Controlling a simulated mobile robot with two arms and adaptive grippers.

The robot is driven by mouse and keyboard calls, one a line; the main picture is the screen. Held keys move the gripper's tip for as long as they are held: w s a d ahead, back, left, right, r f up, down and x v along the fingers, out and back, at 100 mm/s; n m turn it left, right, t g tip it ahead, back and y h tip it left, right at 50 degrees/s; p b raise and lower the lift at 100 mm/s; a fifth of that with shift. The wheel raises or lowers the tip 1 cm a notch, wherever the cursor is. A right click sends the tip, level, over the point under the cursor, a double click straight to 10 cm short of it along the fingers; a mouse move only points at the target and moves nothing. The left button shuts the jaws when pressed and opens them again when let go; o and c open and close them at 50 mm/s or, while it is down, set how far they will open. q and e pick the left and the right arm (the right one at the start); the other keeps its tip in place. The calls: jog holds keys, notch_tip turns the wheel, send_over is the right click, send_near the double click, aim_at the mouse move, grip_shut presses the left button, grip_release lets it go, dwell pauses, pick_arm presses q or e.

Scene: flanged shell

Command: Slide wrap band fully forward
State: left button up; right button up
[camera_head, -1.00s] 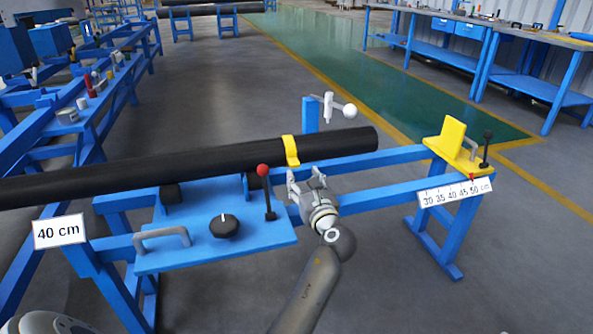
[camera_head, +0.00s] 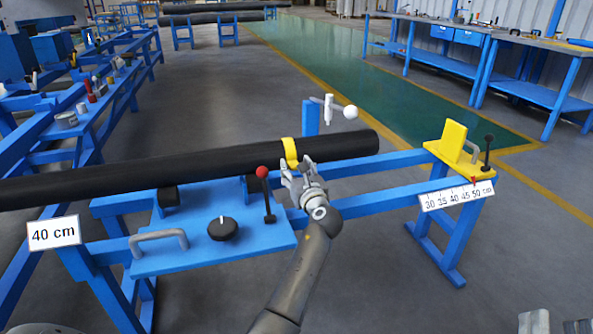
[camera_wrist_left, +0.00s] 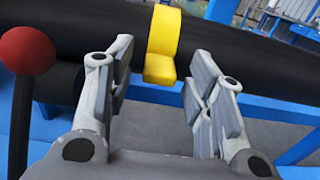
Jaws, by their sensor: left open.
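The yellow wrap band (camera_head: 289,152) sits around the black pipe (camera_head: 180,171), nearer its right end. In the left wrist view the band (camera_wrist_left: 164,40) has a tab hanging towards me, in the gap between the fingers. My left gripper (camera_head: 297,170) is open, close in front of the band on the near side of the pipe. Its fingers (camera_wrist_left: 155,85) stand apart on either side of the tab and hold nothing. Grey parts at the lower right edge seem to be my right gripper (camera_head: 556,322), mostly cut off.
A red-knobbed lever (camera_head: 263,173) stands just left of my left gripper; it also shows in the wrist view (camera_wrist_left: 27,50). A yellow stop block (camera_head: 452,141) and a scale plate (camera_head: 457,195) are at the right. A "40 cm" sign (camera_head: 54,234) is at the left.

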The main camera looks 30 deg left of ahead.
pick_arm(q)
grip_shut()
jog(key=w+d, duration=0.4)
jog(key=w, duration=0.1)
jog(key=shift+w+d, duration=0.3)
jog(key=shift+d, duration=0.1)
jog(key=shift+w+d, duration=0.8)
jog(key=shift+w, duration=0.15)
jog(key=shift+w+d, duration=0.2)
jog(key=shift+d, duration=0.05)
pick_arm(e)
jog(key=shift+w+d+f+g, duration=0.2)
jog(key=shift+w+d+f, duration=0.1)
jog(key=shift+w, duration=0.2)
jog(key=shift+w+d+f+g, duration=0.2)
jog(key=shift+w+d+f, duration=0.1)
jog(key=shift+w, duration=0.15)
